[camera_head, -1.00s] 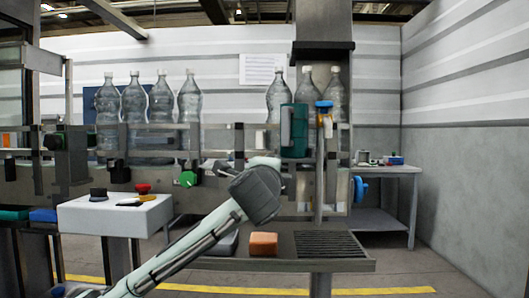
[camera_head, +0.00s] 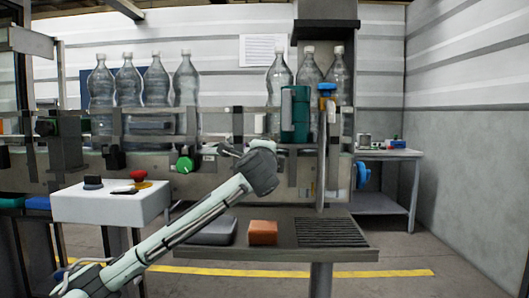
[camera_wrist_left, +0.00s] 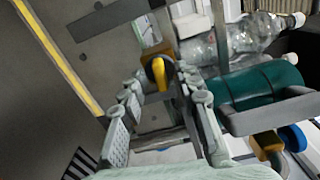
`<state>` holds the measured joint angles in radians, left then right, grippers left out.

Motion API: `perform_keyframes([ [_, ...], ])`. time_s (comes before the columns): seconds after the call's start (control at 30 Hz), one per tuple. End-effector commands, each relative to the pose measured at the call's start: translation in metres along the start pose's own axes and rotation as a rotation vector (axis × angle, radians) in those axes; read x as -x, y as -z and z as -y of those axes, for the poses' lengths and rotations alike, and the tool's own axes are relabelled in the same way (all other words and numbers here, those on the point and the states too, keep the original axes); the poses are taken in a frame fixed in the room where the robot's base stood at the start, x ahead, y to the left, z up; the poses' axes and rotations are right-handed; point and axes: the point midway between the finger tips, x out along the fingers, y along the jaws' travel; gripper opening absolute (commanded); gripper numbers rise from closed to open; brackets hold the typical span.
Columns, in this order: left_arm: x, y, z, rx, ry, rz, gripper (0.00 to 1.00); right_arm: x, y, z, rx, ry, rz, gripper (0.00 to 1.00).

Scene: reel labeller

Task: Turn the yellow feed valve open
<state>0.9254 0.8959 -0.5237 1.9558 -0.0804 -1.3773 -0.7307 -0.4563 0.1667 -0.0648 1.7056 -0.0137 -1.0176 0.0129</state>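The yellow feed valve handle (camera_wrist_left: 159,74) shows in the left wrist view, on a small brown-yellow mount on a grey panel. It lies just beyond and between the fingertips of my left gripper (camera_wrist_left: 161,88). The fingers are spread apart, and I see no clear contact with the handle. In the head view my left gripper (camera_head: 230,151) reaches to the machine front, right of the green knob (camera_head: 185,164). I cannot make out the yellow handle there; the gripper and wrist cover that area. My right gripper is in no view.
A teal cylinder (camera_head: 295,114) stands close right of my left wrist and also shows in the wrist view (camera_wrist_left: 262,84). A blue-topped post fitting (camera_head: 326,90) is beside it. Bottles (camera_head: 187,85) line the conveyor. An orange block (camera_head: 263,232) lies on the shelf below.

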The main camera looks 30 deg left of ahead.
Motion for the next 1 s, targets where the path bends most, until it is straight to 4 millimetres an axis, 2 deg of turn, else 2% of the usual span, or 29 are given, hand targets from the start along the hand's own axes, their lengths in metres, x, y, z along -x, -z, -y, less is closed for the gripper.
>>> perform_keyframes([
  [0.23, -0.001, 0.0, 0.0, 0.001, 0.001, -0.001, 0.32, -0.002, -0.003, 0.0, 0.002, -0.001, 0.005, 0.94],
  [0.5, -0.001, 0.0, 0.0, 0.001, 0.0, -0.001, 0.0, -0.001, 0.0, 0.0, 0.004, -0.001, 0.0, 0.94],
  [0.7, -0.001, 0.001, 0.0, 0.007, 0.0, -0.001, 0.0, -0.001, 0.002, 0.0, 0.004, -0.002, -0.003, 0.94],
  [0.8, -0.001, 0.001, -0.001, 0.071, 0.0, -0.002, 0.0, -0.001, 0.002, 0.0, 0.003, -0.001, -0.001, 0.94],
  [1.0, -0.001, 0.0, 0.0, 0.135, 0.0, -0.001, 0.0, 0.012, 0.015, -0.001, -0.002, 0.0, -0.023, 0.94],
])
